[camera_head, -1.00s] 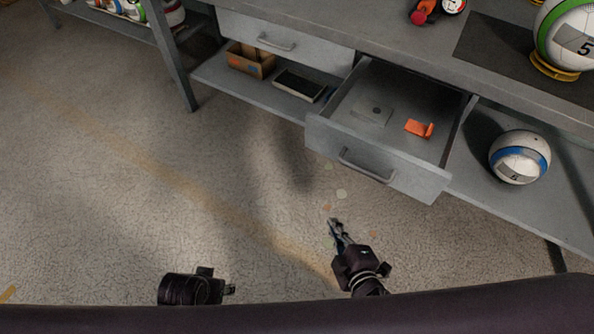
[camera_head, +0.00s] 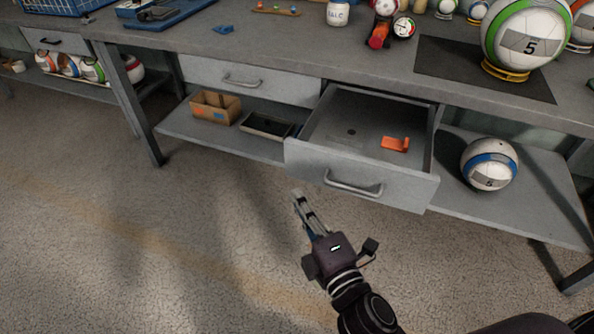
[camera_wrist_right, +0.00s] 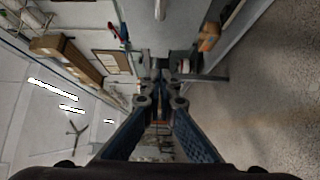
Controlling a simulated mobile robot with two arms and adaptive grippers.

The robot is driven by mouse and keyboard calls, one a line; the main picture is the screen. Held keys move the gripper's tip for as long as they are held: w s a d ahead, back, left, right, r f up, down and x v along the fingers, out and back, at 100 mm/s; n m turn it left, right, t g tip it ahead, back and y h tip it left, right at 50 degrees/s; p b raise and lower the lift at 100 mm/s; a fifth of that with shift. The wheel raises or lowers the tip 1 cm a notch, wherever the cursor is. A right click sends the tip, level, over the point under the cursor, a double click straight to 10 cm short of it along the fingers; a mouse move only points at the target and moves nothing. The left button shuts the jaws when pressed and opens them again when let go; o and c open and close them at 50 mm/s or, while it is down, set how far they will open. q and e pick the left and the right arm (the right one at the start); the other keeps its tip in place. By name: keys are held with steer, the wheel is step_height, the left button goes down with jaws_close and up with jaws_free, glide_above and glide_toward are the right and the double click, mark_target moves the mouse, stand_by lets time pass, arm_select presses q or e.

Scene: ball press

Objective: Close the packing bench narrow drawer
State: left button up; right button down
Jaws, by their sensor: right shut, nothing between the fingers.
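The packing bench (camera_head: 300,45) is grey. Its open drawer (camera_head: 310,166) is pulled well out, with a bar handle (camera_head: 353,187) on its front and an orange piece (camera_head: 394,144) inside. A second drawer (camera_head: 250,80) to its left is closed. My right gripper (camera_head: 300,198) is shut and empty, in front of and below the open drawer's left front corner, apart from it in the picture. Its fingers also show in the right wrist view (camera_wrist_right: 162,88), pointing away with nothing between them. My left gripper is not in view.
The lower shelf holds a cardboard box (camera_head: 215,107), a dark tray (camera_head: 266,126) and a blue-striped ball (camera_head: 489,164). A large green-striped ball (camera_head: 530,38) stands on the benchtop. A bench leg (camera_head: 136,110) stands at the left. The floor in front is clear.

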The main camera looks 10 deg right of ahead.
mark_target(291, 161)
steer(key=w, duration=0.4)
steer(key=w+d, duration=0.1)
steer(key=w, duration=0.2)
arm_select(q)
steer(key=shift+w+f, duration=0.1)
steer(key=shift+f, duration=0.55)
arm_select(e)
steer(key=shift+w+d, duration=0.25)
steer(key=shift+w, duration=0.1)
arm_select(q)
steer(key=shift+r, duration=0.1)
arm_select(e)
steer(key=shift+w, duration=0.1)
